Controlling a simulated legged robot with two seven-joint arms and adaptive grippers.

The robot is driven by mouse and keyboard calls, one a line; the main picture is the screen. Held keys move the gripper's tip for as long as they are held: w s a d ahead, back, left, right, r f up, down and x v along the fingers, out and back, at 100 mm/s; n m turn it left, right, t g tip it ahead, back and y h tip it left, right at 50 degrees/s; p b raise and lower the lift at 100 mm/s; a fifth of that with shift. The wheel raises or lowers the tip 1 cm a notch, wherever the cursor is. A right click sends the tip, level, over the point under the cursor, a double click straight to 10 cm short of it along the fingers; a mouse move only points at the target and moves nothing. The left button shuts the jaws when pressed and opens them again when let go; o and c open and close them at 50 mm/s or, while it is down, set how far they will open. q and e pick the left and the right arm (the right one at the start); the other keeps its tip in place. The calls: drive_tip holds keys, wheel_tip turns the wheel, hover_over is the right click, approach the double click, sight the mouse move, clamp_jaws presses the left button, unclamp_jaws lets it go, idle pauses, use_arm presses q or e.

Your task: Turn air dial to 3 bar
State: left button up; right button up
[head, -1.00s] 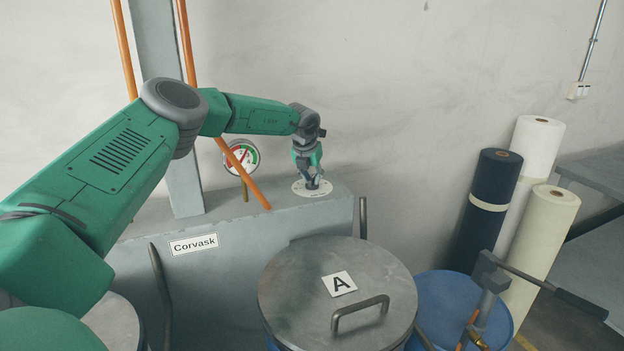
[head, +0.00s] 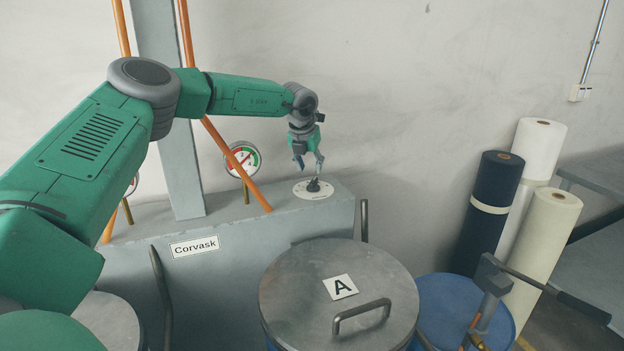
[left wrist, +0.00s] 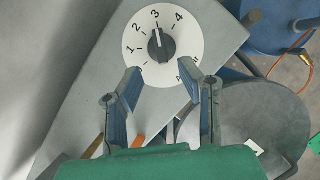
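The air dial is a white numbered disc (head: 327,191) on top of the grey box, with a black knob (head: 313,185) at its centre. In the left wrist view the disc (left wrist: 183,42) shows the numbers 1 to 4, and the white mark on the knob (left wrist: 161,48) points at about the 3. My left gripper (head: 309,163) is above the knob, apart from it, with its fingers spread and nothing between them. Its open fingers (left wrist: 160,72) also show in the left wrist view. My right gripper is not in view.
A round gauge (head: 243,160) with a red needle stands left of the dial, behind an orange pipe (head: 236,165). The grey box (head: 270,240) carries a Corvask label (head: 194,246). A lidded drum marked A (head: 300,295) stands in front. Fabric rolls (head: 487,210) stand at right.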

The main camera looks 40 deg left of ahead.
use_arm(q)
drive_tip(key=v, duration=0.5)
idle(0.3)
